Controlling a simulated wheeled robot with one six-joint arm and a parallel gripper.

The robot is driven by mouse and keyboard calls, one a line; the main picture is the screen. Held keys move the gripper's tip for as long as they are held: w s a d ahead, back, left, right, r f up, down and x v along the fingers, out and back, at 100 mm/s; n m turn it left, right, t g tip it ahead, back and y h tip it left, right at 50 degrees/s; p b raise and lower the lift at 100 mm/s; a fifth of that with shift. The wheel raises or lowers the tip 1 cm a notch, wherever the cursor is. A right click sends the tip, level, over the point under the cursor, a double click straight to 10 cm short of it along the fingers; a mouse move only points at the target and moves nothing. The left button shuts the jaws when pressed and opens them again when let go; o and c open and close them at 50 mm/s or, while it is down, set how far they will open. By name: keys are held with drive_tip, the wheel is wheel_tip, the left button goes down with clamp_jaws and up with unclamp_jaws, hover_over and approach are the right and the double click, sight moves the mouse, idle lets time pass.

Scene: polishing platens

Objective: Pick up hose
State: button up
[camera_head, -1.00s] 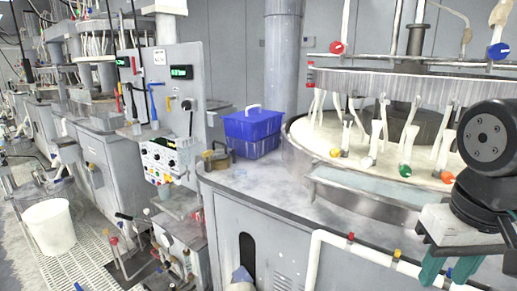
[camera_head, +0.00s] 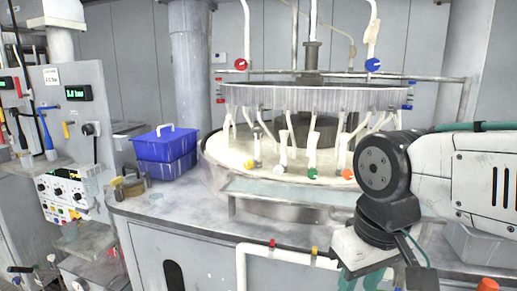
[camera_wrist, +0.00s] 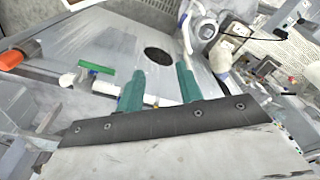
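Several white hoses (camera_head: 313,136) hang from the ring over the round platen in the head view. Some end in coloured caps near the platen's white surface. A blue hose-like item (camera_head: 43,128) hangs on the grey panel at the left. I cannot tell which one the task means. My gripper (camera_wrist: 160,78) shows two teal fingers set apart in the wrist view, with nothing between them. In the head view only the teal finger tops (camera_head: 362,282) show at the bottom edge, low in front of the platen's bench and away from the hanging hoses.
A blue crate (camera_head: 166,152) with a white handle stands on the bench (camera_head: 150,205) left of the platen. A brass-coloured item (camera_head: 130,187) lies beside it. White piping (camera_head: 243,262) runs along the bench front. The control panel (camera_head: 60,100) stands at the left.

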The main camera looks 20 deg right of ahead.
sight(259, 138)
drive_tip(key=shift+o, duration=1.1)
drive_tip(key=w+r+t, duration=0.1)
drive_tip(key=w+r, duration=0.5)
drive_tip(key=w, duration=0.6)
drive_tip(key=w+r, duration=0.7)
drive_tip(key=w, duration=1.3)
drive_tip(key=w+d+t, duration=0.1)
drive_tip(key=w, duration=0.8)
drive_tip(key=w+d+r+t, duration=0.1)
drive_tip(key=w, duration=0.7)
drive_tip(key=shift+w+d, duration=0.1)
drive_tip(key=shift+w, duration=0.25)
drive_tip(key=x, duration=0.7)
drive_tip(key=shift+w, duration=0.15)
clamp_jaws()
